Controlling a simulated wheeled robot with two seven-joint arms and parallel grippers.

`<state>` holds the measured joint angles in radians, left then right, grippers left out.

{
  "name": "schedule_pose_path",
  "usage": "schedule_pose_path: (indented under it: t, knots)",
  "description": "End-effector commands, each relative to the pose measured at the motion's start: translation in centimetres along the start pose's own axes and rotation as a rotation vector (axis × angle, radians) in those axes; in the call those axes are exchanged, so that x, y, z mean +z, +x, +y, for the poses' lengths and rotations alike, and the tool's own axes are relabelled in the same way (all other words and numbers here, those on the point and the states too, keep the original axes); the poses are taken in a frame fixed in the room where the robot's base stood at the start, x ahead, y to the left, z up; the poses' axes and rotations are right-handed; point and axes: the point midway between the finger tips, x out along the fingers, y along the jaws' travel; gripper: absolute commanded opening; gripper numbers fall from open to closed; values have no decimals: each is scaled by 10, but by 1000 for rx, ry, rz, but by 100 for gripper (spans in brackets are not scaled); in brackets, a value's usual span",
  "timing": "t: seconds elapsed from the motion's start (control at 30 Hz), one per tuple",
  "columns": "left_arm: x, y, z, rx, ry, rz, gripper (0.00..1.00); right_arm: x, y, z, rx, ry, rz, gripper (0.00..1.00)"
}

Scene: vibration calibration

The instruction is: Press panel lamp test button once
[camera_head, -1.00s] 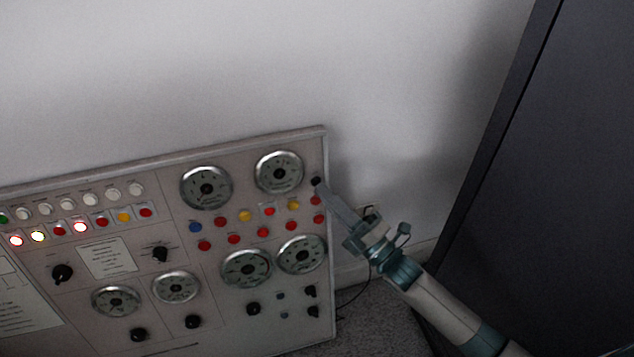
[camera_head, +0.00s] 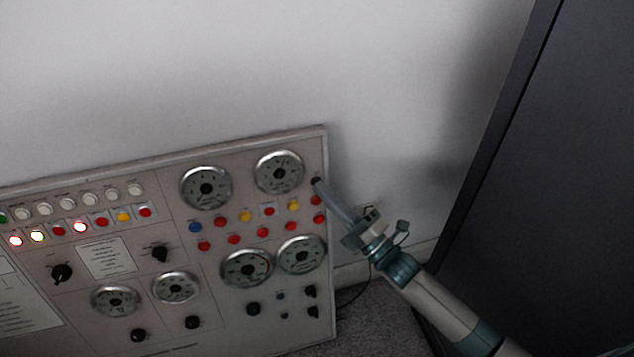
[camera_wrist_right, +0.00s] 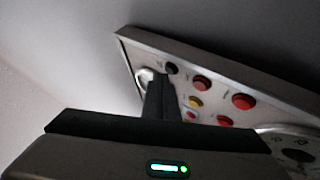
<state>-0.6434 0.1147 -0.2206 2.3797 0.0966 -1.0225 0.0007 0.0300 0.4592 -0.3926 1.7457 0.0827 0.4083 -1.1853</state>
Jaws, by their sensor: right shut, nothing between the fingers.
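The panel (camera_head: 180,215) is a grey instrument board with dials, lamps, buttons and knobs. A small black button (camera_head: 316,181) sits near its upper right edge, beside the upper right dial; I cannot read its label. My right gripper (camera_head: 322,188) is shut and empty, its fingertips right at this button and partly covering it. In the right wrist view the dark fingers (camera_wrist_right: 161,98) point at the panel, and the black button (camera_wrist_right: 171,68) shows just beyond their tips. I cannot tell whether they touch or whether the button is pushed in. My left gripper is not in view.
Red, yellow and blue lamps (camera_head: 245,216) lie left of the fingers, below the round dial (camera_head: 279,172). Some lamps (camera_head: 80,227) at the panel's left glow. A dark cabinet (camera_head: 560,180) stands at the right. The pale wall (camera_head: 250,70) behind is bare.

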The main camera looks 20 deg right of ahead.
Motion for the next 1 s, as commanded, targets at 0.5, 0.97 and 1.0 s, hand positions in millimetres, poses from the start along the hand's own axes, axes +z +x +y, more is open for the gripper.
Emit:
schedule_pose_path:
  t: [0.5,0.97,1.0]
  knots:
    - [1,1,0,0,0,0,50,2,3,-3,-1,-1,0,0]
    - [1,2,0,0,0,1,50,4,5,-4,-1,0,0,0]
    - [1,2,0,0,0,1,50,4,5,-4,-1,0,0,0]
